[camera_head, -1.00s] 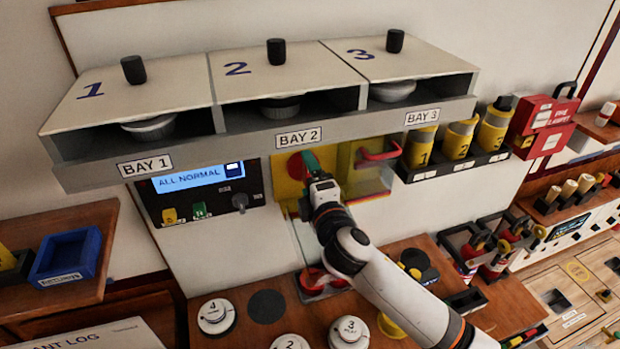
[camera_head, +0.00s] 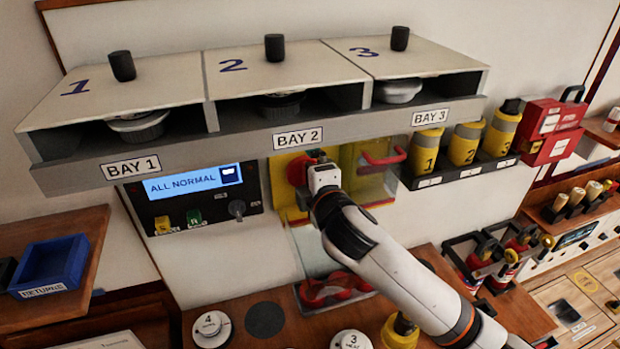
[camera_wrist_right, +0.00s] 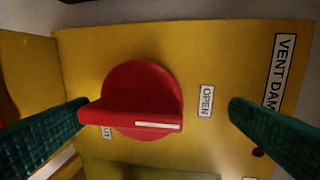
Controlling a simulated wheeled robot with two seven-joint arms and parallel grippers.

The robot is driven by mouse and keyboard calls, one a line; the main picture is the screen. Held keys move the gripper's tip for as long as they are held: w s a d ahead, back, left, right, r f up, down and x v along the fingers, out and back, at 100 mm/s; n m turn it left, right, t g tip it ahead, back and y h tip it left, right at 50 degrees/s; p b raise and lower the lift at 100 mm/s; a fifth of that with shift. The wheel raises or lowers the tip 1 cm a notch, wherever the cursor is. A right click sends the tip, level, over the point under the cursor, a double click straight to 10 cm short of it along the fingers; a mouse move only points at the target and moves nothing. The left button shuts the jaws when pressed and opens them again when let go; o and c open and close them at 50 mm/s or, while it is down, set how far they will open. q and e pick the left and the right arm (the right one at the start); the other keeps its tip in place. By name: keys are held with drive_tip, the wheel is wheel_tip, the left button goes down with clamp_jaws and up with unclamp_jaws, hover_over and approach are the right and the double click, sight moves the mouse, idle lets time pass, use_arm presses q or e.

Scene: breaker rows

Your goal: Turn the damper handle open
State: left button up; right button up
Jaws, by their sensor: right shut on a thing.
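The damper handle is a red round knob with a raised bar (camera_wrist_right: 140,100) on a yellow panel (camera_wrist_right: 210,55) lettered "VENT DAM…". Its white line lies near-level at the bar's right end, below and left of the "OPEN" label (camera_wrist_right: 206,101). A partly covered label ending in "UT" (camera_wrist_right: 106,132) is at lower left. In the head view the red knob (camera_head: 297,169) shows beside my right wrist. My right gripper (camera_wrist_right: 160,108) has its green fingers on either side of the handle, shut on it; the left-hand finger overlaps the bar's end. My left gripper is out of view.
A grey shelf edge labelled "BAY 2" (camera_head: 298,138) overhangs just above my right wrist. A red handle (camera_head: 384,157) sits right of the panel. A display reading "ALL NORMAL" (camera_head: 195,182) is to the left. Red rings (camera_head: 335,288) and a wooden counter lie below.

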drive_tip(key=r, duration=0.2)
drive_tip(key=r+t, duration=0.1)
drive_tip(key=r, duration=0.2)
drive_tip(key=r+t, duration=0.1)
drive_tip(key=r, duration=0.2)
drive_tip(key=shift+w+r+y, duration=0.15)
drive_tip(key=shift+w+y, duration=0.1)
drive_tip(key=shift+y, duration=0.05)
wheel_tip(320, 180, down, 7)
drive_tip(key=g, duration=0.2)
drive_tip(key=a+f+p+v, duration=0.1)
drive_tip(key=f+p+v, duration=0.1)
drive_tip(key=v, duration=1.3)
drive_tip(key=shift+s+f, duration=0.35)
drive_tip(key=shift+s, duration=0.15)
